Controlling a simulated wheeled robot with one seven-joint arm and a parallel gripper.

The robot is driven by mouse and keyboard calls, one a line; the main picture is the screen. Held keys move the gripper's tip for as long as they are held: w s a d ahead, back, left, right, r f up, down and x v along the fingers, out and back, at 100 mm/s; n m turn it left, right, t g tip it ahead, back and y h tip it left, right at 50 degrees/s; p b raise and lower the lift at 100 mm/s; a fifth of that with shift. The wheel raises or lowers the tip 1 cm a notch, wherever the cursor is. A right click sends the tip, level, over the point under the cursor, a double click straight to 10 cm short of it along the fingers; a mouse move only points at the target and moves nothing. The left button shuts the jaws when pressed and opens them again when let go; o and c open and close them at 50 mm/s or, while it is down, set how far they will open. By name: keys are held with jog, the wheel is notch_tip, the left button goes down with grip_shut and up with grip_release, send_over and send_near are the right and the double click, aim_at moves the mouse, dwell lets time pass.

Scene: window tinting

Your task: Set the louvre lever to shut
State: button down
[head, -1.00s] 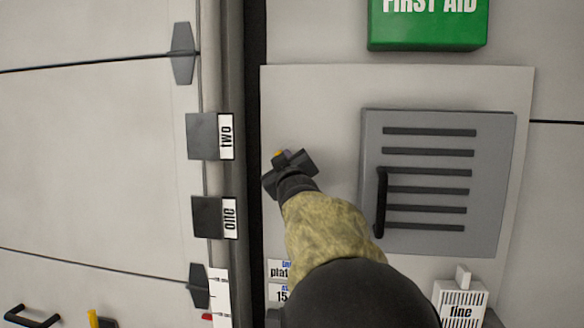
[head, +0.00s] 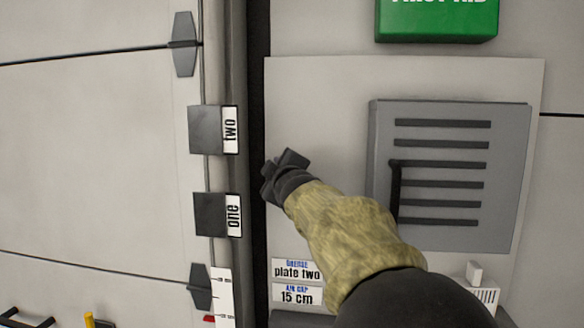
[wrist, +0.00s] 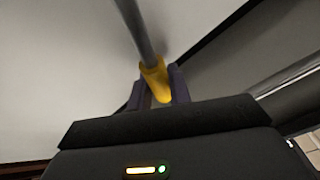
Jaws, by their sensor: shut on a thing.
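The lever shows in the wrist view as a grey rod with a yellow grip (wrist: 155,80). My gripper (wrist: 160,90) is shut on the yellow grip, one finger on each side. In the head view my gripper (head: 284,172) is at the left edge of the pale panel, left of the louvre. There it hides the lever. The grey louvre plate (head: 510,180) has several dark horizontal slots and a black upright bar (head: 396,190) at its left. No open or shut marking for the lever is readable.
Dark blocks labelled "two" (head: 207,130) and "one" (head: 209,214) stick out left of a dark vertical post (head: 257,100). A green first aid box (head: 437,18) is above the louvre.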

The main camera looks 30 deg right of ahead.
jog(key=shift+f, duration=0.25)
jog(key=c, duration=1.3)
grip_release()
jog(key=shift+a+r, duration=0.1)
jog(key=shift+s, duration=0.1)
